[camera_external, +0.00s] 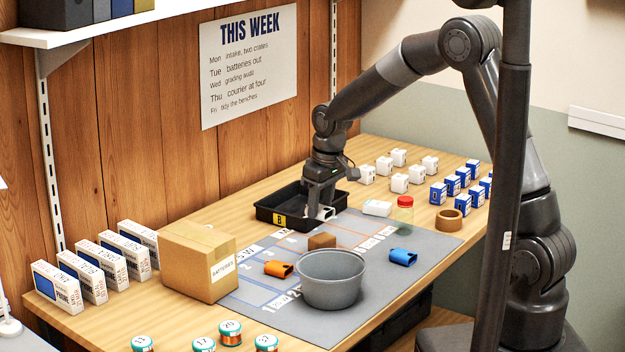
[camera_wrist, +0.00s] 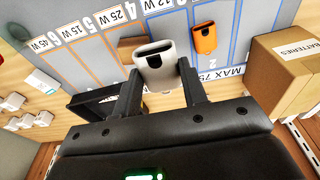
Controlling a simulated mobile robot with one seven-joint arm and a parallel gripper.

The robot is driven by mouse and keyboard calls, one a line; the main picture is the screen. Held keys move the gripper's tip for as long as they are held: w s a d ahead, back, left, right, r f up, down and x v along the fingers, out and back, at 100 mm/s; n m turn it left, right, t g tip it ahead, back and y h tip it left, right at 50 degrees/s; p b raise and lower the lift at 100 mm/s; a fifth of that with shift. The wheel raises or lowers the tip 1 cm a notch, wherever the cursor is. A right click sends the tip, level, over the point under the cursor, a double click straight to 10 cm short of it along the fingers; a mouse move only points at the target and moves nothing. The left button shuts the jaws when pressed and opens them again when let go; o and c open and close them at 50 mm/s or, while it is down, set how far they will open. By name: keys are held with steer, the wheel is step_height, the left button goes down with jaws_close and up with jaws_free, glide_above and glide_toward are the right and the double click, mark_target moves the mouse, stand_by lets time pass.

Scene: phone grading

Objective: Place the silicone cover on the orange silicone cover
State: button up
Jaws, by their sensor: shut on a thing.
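My gripper (camera_external: 322,205) is shut on a white silicone cover (camera_wrist: 155,62), an open-ended sleeve with a dark slot. In the wrist view its two fingers (camera_wrist: 161,82) sit on either side of the cover. In the external view the cover (camera_external: 325,213) shows small below the fingers, near the right end of the black tray; whether it touches anything below is unclear. The orange silicone cover (camera_external: 278,269) lies on the grey mat (camera_external: 375,292), between the cardboard box and the grey bucket. It also shows in the wrist view (camera_wrist: 203,38), right of the held cover.
A grey bucket (camera_external: 332,285) stands on the mat beside the orange cover. A cardboard box (camera_external: 198,265) stands left, a brown block (camera_external: 322,241) behind the bucket, a blue cover (camera_external: 403,257) right. The black tray (camera_external: 268,216) and a jar (camera_external: 404,212) are farther back.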

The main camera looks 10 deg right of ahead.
glide_above(277, 264)
steer(key=f, duration=0.6)
steer(key=shift+s+d+f, duration=0.1)
steer(key=shift+s+d, duration=0.05)
steer(key=shift+d, duration=0.1)
steer(key=shift+f, duration=1.95)
steer(key=shift+f, duration=0.15)
steer(key=o, duration=1)
steer(key=shift+c, duration=0.2)
step_height(277, 264, up, 12)
steer(key=s+d, duration=0.1)
steer(key=shift+d, duration=0.15)
steer(key=shift+s, duration=0.1)
